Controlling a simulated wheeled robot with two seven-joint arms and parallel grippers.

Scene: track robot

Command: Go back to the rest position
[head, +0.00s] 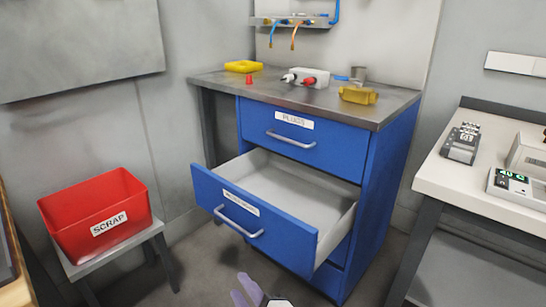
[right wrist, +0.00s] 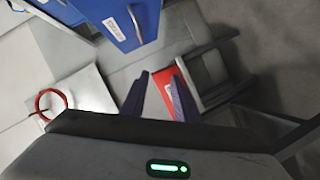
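My right gripper (head: 258,291) shows only in part at the bottom edge of the head view, low in front of the blue cabinet. In the right wrist view its two dark purple fingers (right wrist: 160,98) stand apart, with no object held between them. A red surface shows beyond the fingers, apart from them. My left gripper is in neither view.
The blue cabinet's middle drawer (head: 255,225) is pulled out and looks empty. A red scrap bin (head: 98,215) stands on a small stand at left. A white bench (head: 480,185) with devices is at right. Several small items lie on the cabinet top (head: 225,84).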

